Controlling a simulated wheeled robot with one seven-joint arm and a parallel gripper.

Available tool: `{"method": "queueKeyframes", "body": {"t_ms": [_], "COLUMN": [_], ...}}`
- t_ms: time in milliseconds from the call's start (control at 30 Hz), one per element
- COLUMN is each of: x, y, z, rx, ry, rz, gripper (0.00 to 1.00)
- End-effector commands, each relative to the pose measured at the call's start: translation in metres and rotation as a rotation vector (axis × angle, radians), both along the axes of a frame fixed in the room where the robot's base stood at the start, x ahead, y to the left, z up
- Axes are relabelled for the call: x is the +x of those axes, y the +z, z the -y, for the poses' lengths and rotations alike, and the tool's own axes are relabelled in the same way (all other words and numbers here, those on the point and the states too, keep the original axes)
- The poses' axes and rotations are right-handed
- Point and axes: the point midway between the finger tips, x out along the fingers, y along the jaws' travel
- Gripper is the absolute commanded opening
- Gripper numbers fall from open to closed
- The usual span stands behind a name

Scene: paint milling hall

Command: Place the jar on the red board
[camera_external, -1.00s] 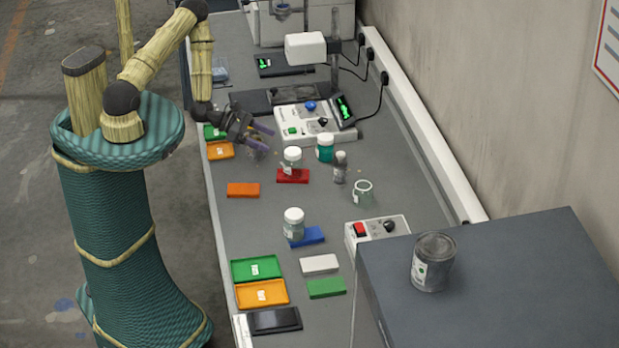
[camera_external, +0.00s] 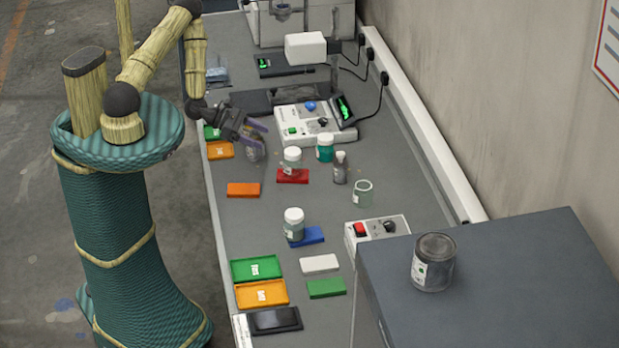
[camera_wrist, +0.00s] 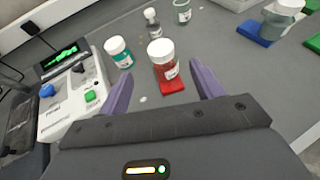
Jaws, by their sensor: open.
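A clear jar with a white lid (camera_external: 291,160) stands at the red board (camera_external: 293,176). In the wrist view the jar (camera_wrist: 163,61) looks red through its wall, and a strip of the red board (camera_wrist: 172,86) shows at its near side. It appears upright on the board, though its base edge is partly unclear. My gripper (camera_external: 262,138) is open, left of the jar in the external view. In the wrist view its purple fingers (camera_wrist: 160,76) spread either side of the jar's image, apart from it, with nothing held.
A teal jar (camera_external: 325,148) and a small grey bottle (camera_external: 340,167) stand right of the red board. Another white-lidded jar (camera_external: 294,224) is by the blue board (camera_external: 308,236). A white control device (camera_external: 305,124) stands behind. An orange board (camera_external: 243,190) lies nearer, with bare bench around it.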

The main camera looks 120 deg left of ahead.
Motion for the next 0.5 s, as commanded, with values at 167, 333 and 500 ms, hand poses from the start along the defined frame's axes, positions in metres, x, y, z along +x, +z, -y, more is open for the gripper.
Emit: {"method": "queueKeyframes", "body": {"t_ms": [167,333,500], "x": [0.006,0.027,0.048], "y": [-0.001,-0.004,-0.003], "z": [0.005,0.026,0.055], "rx": [0.037,0.207,0.465], "ry": [-0.049,-0.269,-0.592], "rz": [-0.046,-0.237,-0.476], "gripper": [0.66,0.66,0.66]}}
